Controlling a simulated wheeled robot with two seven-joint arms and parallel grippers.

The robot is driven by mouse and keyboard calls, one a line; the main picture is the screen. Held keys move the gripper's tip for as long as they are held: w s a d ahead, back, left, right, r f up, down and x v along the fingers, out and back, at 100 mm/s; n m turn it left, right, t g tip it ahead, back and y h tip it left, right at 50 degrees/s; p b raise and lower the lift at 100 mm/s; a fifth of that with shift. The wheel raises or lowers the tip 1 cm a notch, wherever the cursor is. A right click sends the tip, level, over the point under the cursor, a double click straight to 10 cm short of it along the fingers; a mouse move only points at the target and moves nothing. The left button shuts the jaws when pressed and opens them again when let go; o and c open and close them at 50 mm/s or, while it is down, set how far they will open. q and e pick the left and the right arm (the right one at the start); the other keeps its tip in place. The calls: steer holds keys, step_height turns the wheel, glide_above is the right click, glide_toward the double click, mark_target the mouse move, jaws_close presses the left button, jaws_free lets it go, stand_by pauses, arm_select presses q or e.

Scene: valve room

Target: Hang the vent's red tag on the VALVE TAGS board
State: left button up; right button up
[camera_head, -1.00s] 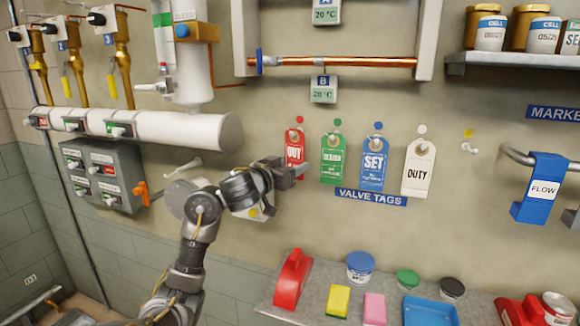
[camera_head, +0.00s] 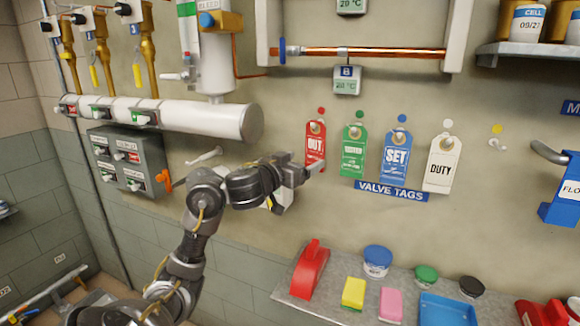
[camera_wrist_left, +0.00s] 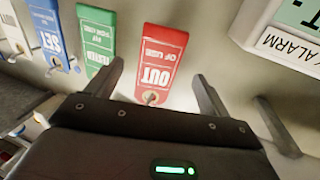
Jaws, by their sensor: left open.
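A red tag (camera_head: 315,150) reading "OUT" hangs at the left end of the VALVE TAGS board (camera_head: 391,191), under a red dot. In the left wrist view the red tag (camera_wrist_left: 162,60) appears upside down, between the two fingers and not clasped. My left gripper (camera_head: 312,170) is open at the lower part of this tag in the head view. It also shows open in the left wrist view (camera_wrist_left: 158,75). Whether a finger touches the tag cannot be told. My right gripper is not in view.
Green (camera_head: 353,153), blue (camera_head: 394,160) and white (camera_head: 439,166) tags hang to the right. A bare peg (camera_head: 497,145) sits under a yellow dot. A white pipe (camera_head: 190,125) and grey switch box (camera_head: 128,160) are at left. A shelf (camera_head: 345,308) with containers lies below.

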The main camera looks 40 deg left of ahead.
arm_select(q)
steer(key=s, duration=0.6)
steer(key=shift+s+d, duration=0.25)
